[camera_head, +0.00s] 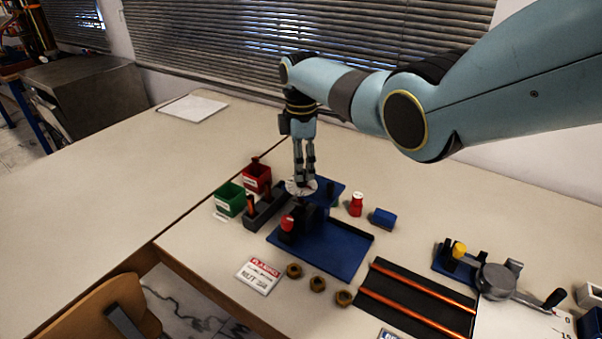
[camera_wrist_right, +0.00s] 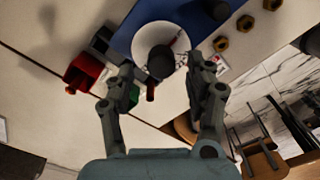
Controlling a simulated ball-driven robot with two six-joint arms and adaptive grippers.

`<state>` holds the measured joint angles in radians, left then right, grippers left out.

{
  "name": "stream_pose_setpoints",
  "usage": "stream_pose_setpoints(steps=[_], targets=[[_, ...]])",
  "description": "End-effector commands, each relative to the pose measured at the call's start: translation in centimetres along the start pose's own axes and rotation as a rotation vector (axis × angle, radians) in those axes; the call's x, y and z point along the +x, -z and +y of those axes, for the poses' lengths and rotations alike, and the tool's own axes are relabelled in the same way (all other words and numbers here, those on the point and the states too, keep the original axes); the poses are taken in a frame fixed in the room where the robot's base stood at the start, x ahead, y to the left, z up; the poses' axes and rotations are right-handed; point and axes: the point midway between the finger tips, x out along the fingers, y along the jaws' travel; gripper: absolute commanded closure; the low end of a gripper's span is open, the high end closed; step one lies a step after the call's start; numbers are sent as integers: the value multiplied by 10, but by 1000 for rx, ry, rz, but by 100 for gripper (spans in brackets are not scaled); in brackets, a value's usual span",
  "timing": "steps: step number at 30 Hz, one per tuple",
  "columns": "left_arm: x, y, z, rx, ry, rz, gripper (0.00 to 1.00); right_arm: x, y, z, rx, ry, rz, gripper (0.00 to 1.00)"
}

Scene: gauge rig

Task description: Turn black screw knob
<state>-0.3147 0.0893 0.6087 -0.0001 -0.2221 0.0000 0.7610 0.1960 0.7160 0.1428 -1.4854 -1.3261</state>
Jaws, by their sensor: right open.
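The blue gauge rig (camera_head: 335,243) stands on the table, with a white disc (camera_head: 291,188) at its upper level. My right gripper (camera_head: 304,180) points straight down over the disc, its fingertips close to it. In the right wrist view a dark round knob (camera_wrist_right: 161,62) shows in front of the white disc (camera_wrist_right: 178,42). The open fingers of my right gripper (camera_wrist_right: 160,72) stand on either side of the knob, with gaps visible. In the head view the fingers largely hide the knob. My left gripper is not in view.
A red bin (camera_head: 257,177) and green bin (camera_head: 230,199) stand left of the rig. A red-topped knob (camera_head: 287,222) is at its front. A red bottle (camera_head: 356,204) and blue block (camera_head: 382,218) stand right. Several brass nuts (camera_head: 317,284) lie in front. The left table is mostly clear.

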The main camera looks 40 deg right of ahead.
Motion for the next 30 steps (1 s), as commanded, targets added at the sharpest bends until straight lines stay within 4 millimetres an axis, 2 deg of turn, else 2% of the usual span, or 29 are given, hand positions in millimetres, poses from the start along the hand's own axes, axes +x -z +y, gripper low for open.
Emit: stream_pose_setpoints(steps=[3,8,16,28,30], targets=[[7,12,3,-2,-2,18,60,19,0,0,0,3,-1,46],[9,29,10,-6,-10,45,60,28,0,0,0,0,0,46],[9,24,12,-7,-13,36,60,29,0,0,0,0,-1,46],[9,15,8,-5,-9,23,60,29,0,0,0,1,-1,98],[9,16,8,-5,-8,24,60,29,0,0,0,1,-1,100]])
